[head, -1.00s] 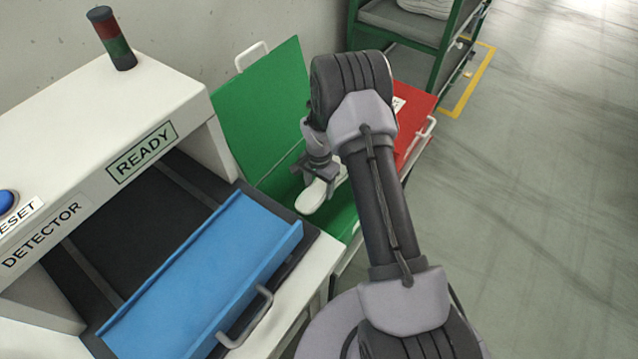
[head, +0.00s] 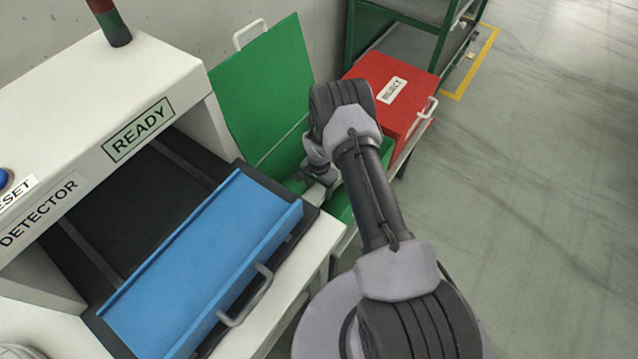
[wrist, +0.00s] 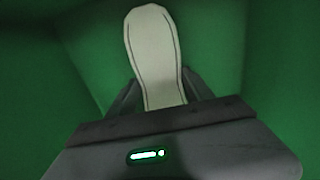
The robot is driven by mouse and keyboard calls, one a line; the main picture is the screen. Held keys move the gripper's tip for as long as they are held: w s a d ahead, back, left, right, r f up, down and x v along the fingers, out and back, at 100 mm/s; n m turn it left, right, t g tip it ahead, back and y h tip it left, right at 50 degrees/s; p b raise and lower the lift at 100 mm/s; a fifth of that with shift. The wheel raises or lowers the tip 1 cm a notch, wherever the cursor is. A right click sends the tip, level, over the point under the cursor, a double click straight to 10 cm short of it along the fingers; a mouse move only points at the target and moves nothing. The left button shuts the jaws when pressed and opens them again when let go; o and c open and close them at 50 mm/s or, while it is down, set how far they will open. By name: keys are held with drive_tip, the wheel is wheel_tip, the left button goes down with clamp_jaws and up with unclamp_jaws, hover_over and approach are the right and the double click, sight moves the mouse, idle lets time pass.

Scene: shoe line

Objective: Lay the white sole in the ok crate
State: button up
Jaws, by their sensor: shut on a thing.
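The white sole (wrist: 155,52) shows in the wrist view, held between the fingers of my gripper (wrist: 160,92). Green walls surround it there. In the head view my gripper (head: 318,178) is down inside the open green crate (head: 343,203), and only a small part of the sole shows beside it. My arm hides much of the crate's inside. The crate's green lid (head: 258,95) stands raised at the back. I cannot tell whether the sole touches the crate floor.
The red reject crate (head: 405,75) stands shut just right of the green crate. The detector (head: 90,110) with its READY sign and a blue tray (head: 200,265) with a handle lie to the left. A green rack (head: 430,25) stands behind. The floor at right is clear.

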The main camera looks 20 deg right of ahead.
drive_tip(key=shift+f, duration=0.15)
drive_tip(key=o, duration=1.7)
wheel_tip(320, 180, up, 18)
drive_tip(key=p, duration=0.7)
drive_tip(key=shift+f, duration=0.25)
